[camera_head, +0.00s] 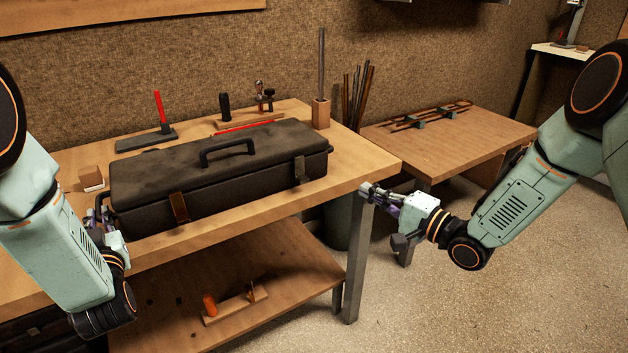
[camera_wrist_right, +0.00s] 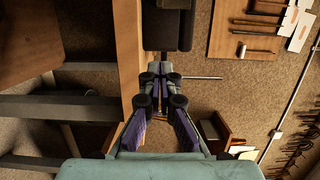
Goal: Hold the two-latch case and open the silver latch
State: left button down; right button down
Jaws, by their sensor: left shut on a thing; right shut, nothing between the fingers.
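The black two-latch case (camera_head: 235,160) lies closed on the wooden workbench, its top handle standing up. A brass latch (camera_head: 179,207) is on the left of its front face and the silver latch (camera_head: 299,168) on the right; both look fastened. My left gripper (camera_head: 101,212) is shut on the case at its left end; the exact grip is partly hidden. My right gripper (camera_head: 365,188) is shut and empty, off the bench's right front corner, apart from the case and silver latch. In the right wrist view, its fingers (camera_wrist_right: 160,72) point toward a dark part of the case (camera_wrist_right: 167,30).
Behind the case stand a red-handled tool (camera_head: 160,110), small tools on a wooden base and a rod in a wooden block (camera_head: 320,112). A small box (camera_head: 91,178) sits left of the case. A second bench (camera_head: 470,140) stands at right. Bare bench top (camera_head: 365,165) lies right of the case.

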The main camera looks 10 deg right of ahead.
aim_at(306, 182)
jog(key=x, duration=1)
jog(key=shift+a, duration=0.15)
jog(key=shift+s+a, duration=0.2)
jog(key=shift+a, duration=0.3)
jog(key=shift+s+a, duration=0.25)
jog(key=shift+a, duration=0.3)
jog(key=shift+s+a, duration=0.25)
jog(key=shift+a, duration=0.45)
jog(key=shift+s+a, duration=0.2)
jog(key=shift+a, duration=0.5)
jog(key=shift+s+a, duration=0.25)
jog(key=shift+a, duration=0.5)
jog(key=shift+d, duration=0.1)
jog(key=d, duration=0.2)
jog(key=w+d, duration=0.1)
jog(key=d, duration=0.1)
jog(key=shift+w+d+r, duration=0.1)
jog(key=shift+w+d, duration=0.05)
jog(key=shift+w, duration=0.05)
jog(key=v, duration=1)
